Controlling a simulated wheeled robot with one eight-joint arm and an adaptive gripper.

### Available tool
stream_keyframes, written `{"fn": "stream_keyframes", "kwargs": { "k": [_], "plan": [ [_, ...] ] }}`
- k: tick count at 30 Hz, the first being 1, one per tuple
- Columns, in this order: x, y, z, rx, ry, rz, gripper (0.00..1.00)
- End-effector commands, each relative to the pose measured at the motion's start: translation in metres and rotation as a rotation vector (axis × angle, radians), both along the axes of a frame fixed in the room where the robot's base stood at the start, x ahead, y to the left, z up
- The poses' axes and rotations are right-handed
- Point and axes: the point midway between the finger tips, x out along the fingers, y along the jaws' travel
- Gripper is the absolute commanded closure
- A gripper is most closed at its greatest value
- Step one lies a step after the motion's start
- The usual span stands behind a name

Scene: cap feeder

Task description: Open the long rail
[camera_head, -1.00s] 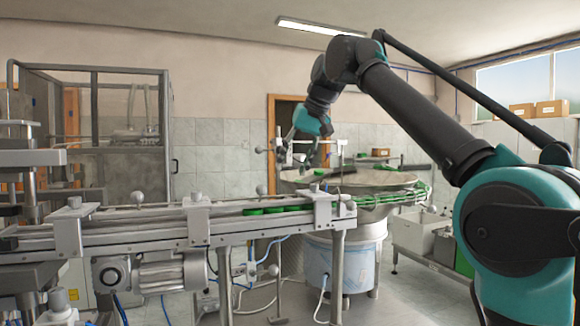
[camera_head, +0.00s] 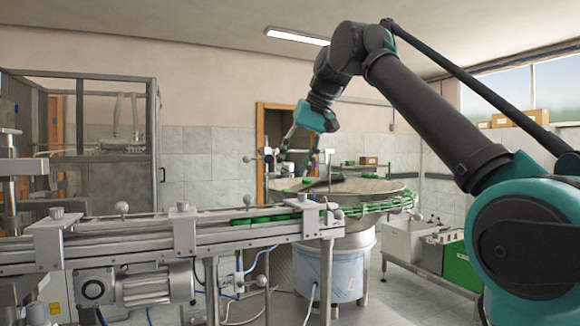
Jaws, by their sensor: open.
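The conveyor (camera_head: 150,246) runs from the left edge to the bowl feeder, with long metal guide rails (camera_head: 140,222) along its top, held by clamps and knobs. Several green caps (camera_head: 250,220) sit between the rails near the right end. A curved rail with green caps (camera_head: 385,205) follows the right rim of the bowl (camera_head: 365,187). I cannot tell which of these is the long rail. My gripper (camera_head: 294,168) points down over the left part of the bowl, open, small and dark in view. I see nothing held in it; contact there cannot be made out.
Metal posts with knobs (camera_head: 327,155) stand near my gripper at the bowl. A glass-walled cabinet (camera_head: 110,145) is behind the conveyor at left. The air above the conveyor is mostly clear.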

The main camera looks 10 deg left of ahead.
Motion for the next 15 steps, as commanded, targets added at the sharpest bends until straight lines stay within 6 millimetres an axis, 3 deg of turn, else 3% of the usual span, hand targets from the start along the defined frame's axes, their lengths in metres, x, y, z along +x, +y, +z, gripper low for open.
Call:
{"fn": "stream_keyframes", "kwargs": {
  "k": [15],
  "plan": [
    [-0.022,-0.021,0.015,0.000,0.000,0.000,0.53]
  ]
}}
